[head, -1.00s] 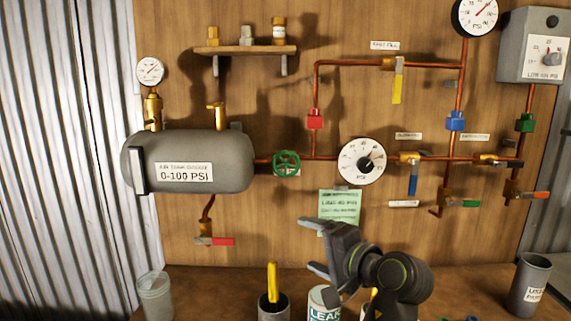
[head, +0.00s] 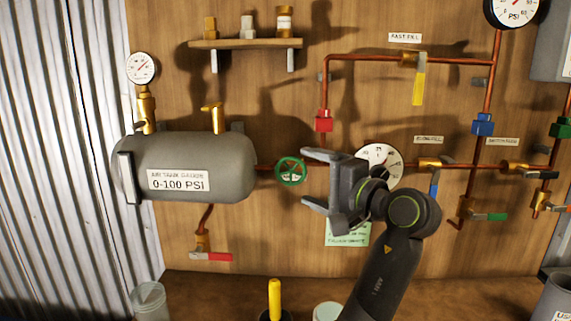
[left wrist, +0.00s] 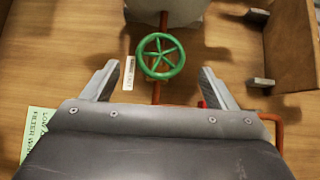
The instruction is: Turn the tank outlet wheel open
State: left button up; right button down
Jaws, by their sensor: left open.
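The tank outlet wheel is a green spoked handwheel (head: 291,170) on the copper pipe just right of the grey air tank (head: 236,170). It also shows in the left wrist view (left wrist: 160,56), ahead of and roughly midway between the fingers. My left gripper (head: 311,178) is open and empty, with its fingers pointing left toward the wheel. In the left wrist view the gripper (left wrist: 158,88) has its fingers spread wider than the wheel, with the wheel beyond the tips. No contact with the wheel shows. My right gripper is not in view.
A round gauge (head: 384,158) and a green note (head: 347,233) are partly hidden behind my left gripper. A red fitting (head: 324,121) sits on the pipe above. A wooden shelf (head: 245,44) is on the wall. A yellow-handled item (head: 274,299) stands on the bench below.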

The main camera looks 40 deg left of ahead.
aim_at(293, 172)
pick_arm(q)
jog(key=p+x, duration=0.1)
jog(key=x, duration=0.6)
jog(key=shift+s+r, duration=0.1)
jog(key=shift+a, duration=0.55)
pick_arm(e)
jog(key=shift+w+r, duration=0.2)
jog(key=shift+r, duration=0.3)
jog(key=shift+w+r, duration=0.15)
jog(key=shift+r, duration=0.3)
